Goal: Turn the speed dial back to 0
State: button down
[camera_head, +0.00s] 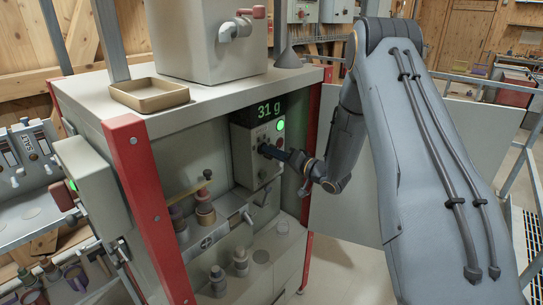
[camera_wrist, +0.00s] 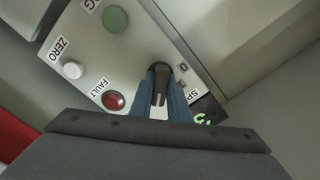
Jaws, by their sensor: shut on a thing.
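The speed dial (camera_wrist: 159,88) is a dark knob on a pale control panel (camera_wrist: 85,42), seen in the wrist view between my two blue fingers. My gripper (camera_wrist: 161,80) is shut on the dial. A "0" mark (camera_wrist: 183,67) and a partly hidden label starting "SP" (camera_wrist: 193,89) are just right of the dial. I cannot tell which mark the dial points to. In the head view my gripper (camera_head: 264,149) reaches the front of the grey control box (camera_head: 243,153), hiding the dial there.
A green button (camera_wrist: 115,19), white ZERO button (camera_wrist: 72,70) and red FAULT light (camera_wrist: 113,100) are close by. A display reads 31 g (camera_head: 266,110). A red post (camera_head: 150,205) and an open door panel (camera_head: 350,229) flank the cabinet.

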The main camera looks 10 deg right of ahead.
jog(key=n+b, duration=0.3)
jog(key=n, duration=0.3)
jog(key=shift+b, duration=0.3)
jog(key=n+b, duration=0.3)
jog(key=n, duration=0.3)
jog(key=n+b, duration=0.4)
jog(key=n, duration=0.1)
jog(key=shift+f+b, duration=0.1)
jog(key=shift+b, duration=0.2)
jog(key=n+b, duration=0.5)
jog(key=n, duration=0.1)
jog(key=shift+n, duration=0.4)
jog(key=c, duration=1.7)
grip_release()
jog(key=b+v, duration=0.1)
jog(key=v, duration=0.7)
